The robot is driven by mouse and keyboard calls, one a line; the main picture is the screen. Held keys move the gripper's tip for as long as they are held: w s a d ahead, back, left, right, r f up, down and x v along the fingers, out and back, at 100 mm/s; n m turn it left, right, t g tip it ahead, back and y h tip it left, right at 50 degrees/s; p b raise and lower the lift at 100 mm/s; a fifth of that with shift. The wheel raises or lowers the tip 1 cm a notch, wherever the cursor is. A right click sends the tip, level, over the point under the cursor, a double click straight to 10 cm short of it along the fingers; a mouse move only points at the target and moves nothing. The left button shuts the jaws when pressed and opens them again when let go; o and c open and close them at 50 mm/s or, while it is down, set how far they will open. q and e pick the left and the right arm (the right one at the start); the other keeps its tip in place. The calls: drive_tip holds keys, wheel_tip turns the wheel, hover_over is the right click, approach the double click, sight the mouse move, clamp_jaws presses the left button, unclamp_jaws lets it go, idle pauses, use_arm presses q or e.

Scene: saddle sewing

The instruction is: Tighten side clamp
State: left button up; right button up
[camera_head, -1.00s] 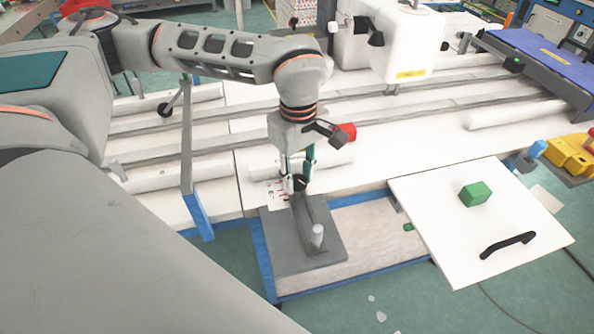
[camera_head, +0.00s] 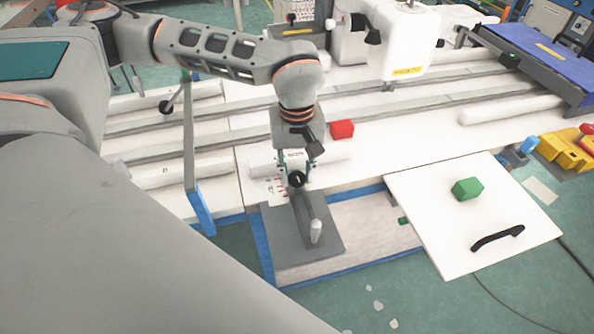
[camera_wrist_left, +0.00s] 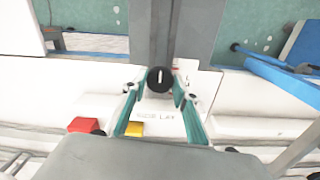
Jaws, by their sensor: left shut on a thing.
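The side clamp has a round black knob (camera_head: 296,179) with a white mark, at the back end of a grey bar (camera_head: 302,217) on a grey plate (camera_head: 330,245). My left gripper (camera_head: 295,173) points down at the knob and is shut on it. In the left wrist view, the knob (camera_wrist_left: 160,79) sits between the teal-sided fingers of the left gripper (camera_wrist_left: 161,91), with its white mark upright in the picture. A grey upright peg (camera_head: 316,231) stands at the front end of the bar. My right gripper is not in view.
A red block (camera_head: 342,129) lies on the white table just behind my left gripper. A white board (camera_head: 440,215) at the right carries a green block (camera_head: 467,188) and a black handle (camera_head: 497,238). A white sewing machine (camera_head: 405,40) stands behind.

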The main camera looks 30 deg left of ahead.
sight(297, 177)
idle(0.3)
use_arm(q)
drive_tip(key=o, duration=1.1)
wheel_tip(297, 177, up, 12)
drive_tip(key=shift+r, duration=0.1)
